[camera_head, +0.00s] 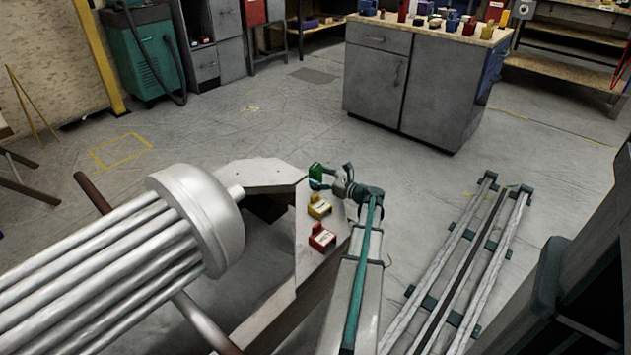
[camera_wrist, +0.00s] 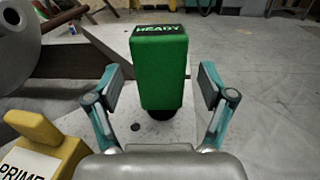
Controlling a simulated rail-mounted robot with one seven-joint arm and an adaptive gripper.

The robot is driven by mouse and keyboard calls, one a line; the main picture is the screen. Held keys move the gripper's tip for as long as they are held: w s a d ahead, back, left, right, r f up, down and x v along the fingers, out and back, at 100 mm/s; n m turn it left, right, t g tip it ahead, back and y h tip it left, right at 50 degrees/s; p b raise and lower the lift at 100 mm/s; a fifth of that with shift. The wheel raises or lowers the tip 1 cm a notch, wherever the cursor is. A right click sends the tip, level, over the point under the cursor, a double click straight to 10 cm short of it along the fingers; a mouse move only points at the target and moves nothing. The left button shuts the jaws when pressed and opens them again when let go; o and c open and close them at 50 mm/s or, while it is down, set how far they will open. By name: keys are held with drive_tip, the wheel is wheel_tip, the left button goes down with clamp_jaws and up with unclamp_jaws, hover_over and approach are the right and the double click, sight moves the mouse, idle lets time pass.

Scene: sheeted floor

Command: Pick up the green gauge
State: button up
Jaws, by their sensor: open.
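The green gauge (camera_wrist: 160,72) is an upright green block with a dark top label reading "READY", standing on a dark round base on a grey plate (camera_wrist: 100,38). In the wrist view it is in the middle, between the two fingers of my gripper (camera_wrist: 161,88). The fingers are open, with a visible gap on each side of the gauge. In the head view the green gauge (camera_head: 316,176) is at the far end of the plate, and my gripper (camera_head: 325,178) is at it, partly covering it.
A yellow block (camera_head: 319,206) marked "PRIME" stands close by, at lower left in the wrist view (camera_wrist: 52,145). A red block (camera_head: 322,237) stands nearer on the same plate. A large metal cylinder (camera_head: 205,215) lies left. A grey cabinet (camera_head: 415,85) stands behind. Open floor lies between.

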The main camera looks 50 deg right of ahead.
drive_tip(key=shift+w, duration=1.1)
drive_tip(key=c, duration=1.4)
drive_tip(key=shift+o, duration=0.2)
